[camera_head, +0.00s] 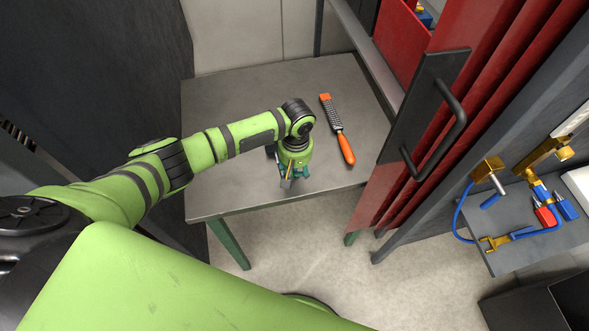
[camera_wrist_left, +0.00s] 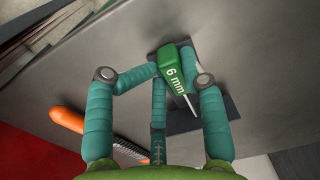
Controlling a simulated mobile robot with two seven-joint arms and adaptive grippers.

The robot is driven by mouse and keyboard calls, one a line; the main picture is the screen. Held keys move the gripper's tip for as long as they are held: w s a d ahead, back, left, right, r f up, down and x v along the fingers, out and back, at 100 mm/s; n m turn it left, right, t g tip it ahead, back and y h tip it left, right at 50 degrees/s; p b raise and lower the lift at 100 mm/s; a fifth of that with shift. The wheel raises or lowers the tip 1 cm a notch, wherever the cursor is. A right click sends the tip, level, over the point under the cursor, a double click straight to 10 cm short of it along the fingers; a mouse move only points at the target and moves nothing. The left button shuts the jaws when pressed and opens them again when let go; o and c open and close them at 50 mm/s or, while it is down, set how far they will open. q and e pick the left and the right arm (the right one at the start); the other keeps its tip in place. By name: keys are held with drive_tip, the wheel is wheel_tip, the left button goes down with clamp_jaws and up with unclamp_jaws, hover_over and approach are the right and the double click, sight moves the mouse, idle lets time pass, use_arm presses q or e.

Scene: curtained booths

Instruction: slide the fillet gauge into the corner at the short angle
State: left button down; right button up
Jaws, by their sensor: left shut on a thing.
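My left gripper (camera_head: 290,183) is low over the front part of the grey table and shut on the fillet gauge. In the left wrist view the gauge's green body (camera_wrist_left: 176,70), marked "6 mm", sits between the teal fingers (camera_wrist_left: 178,82), with a thin pale strip showing beside it. A dark metal piece (camera_wrist_left: 232,107), likely the short angle, lies behind the gauge and fingers and is partly hidden. I cannot tell whether the gauge touches it or its corner. In the head view the gripper mostly hides both. My right gripper is not in view.
A rasp with an orange handle (camera_head: 346,149) lies on the grey table (camera_head: 228,100), right of my gripper. A red curtain and dark handled panel (camera_head: 432,100) stand at the table's right. Brass and blue fittings (camera_head: 540,190) occupy a side shelf. The table's back left is clear.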

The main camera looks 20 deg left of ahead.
use_arm(q)
drive_tip(key=shift+w+a, duration=0.4)
drive_tip(key=shift+w, duration=0.15)
idle(1.3)
drive_tip(key=c, duration=0.5)
unclamp_jaws()
drive_tip(key=shift+r, duration=0.25)
wheel_tip(320, 180, up, 12)
drive_tip(key=shift+w+d+f, duration=0.1)
drive_tip(key=shift+f, duration=0.1)
drive_tip(key=shift+d+f, duration=0.1)
